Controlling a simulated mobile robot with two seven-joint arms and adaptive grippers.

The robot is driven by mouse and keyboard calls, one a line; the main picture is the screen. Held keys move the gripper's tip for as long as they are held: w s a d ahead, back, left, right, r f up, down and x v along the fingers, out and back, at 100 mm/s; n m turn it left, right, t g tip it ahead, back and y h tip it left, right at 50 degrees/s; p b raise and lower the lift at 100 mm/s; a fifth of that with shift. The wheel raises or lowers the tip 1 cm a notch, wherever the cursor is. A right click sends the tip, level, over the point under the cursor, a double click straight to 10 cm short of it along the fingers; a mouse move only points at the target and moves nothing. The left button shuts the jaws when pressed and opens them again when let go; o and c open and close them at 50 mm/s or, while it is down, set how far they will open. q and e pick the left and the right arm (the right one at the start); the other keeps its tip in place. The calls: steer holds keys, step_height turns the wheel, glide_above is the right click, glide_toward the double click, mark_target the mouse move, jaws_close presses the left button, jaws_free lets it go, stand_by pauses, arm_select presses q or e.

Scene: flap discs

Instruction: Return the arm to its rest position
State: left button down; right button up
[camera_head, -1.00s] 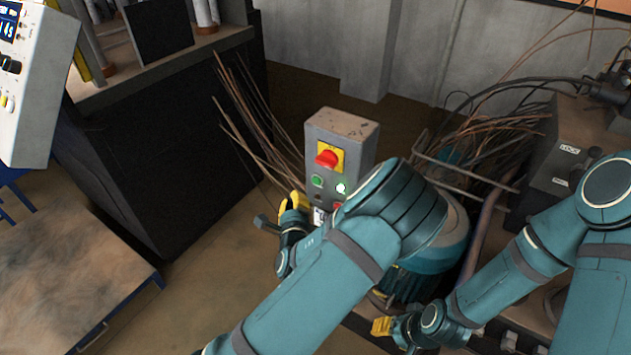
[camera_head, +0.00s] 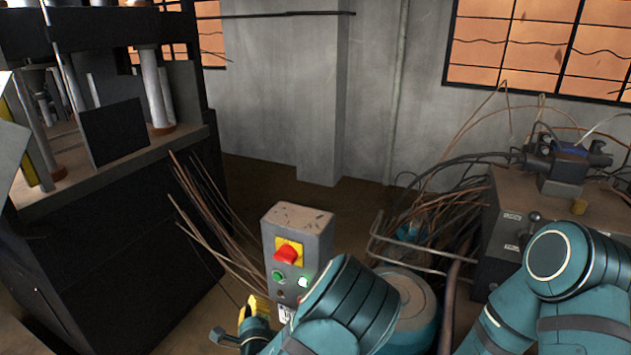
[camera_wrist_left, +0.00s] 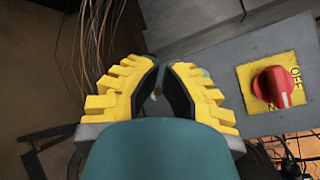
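My left arm reaches in from the bottom of the head view, and its yellow-fingered left gripper (camera_head: 250,308) is low, beside the left edge of the grey control box (camera_head: 297,226). In the left wrist view the yellow fingers (camera_wrist_left: 161,72) curve in until their tips nearly meet, with nothing seen held between them. The box's red knob on a yellow plate (camera_wrist_left: 274,86) is right of the fingers there, apart from them. My right arm (camera_head: 565,270) shows at the lower right; its gripper is out of view.
A black press-like machine (camera_head: 110,230) stands at the left. Thin rusty rods (camera_head: 215,225) lean between it and the control box. Tangled cables and rods (camera_head: 435,215) lie by a dark cabinet (camera_head: 510,230) at the right. A grey wall (camera_head: 290,100) is behind.

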arm_select(q)
steer(key=s+f+n+g+h, duration=0.2)
steer(key=s+f+n+g, duration=0.75)
steer(key=f, duration=0.45)
steer(key=s+d+r+n+g+h, duration=0.1)
steer(key=s+d+n+g+h, duration=0.3)
steer(key=s+d+n+h, duration=0.3)
steer(key=s+d+n, duration=0.2)
steer(key=s+n, duration=0.3)
steer(key=n, duration=0.2)
steer(key=shift+s+g, duration=0.2)
steer(key=shift+g, duration=0.15)
steer(key=shift+d, duration=0.15)
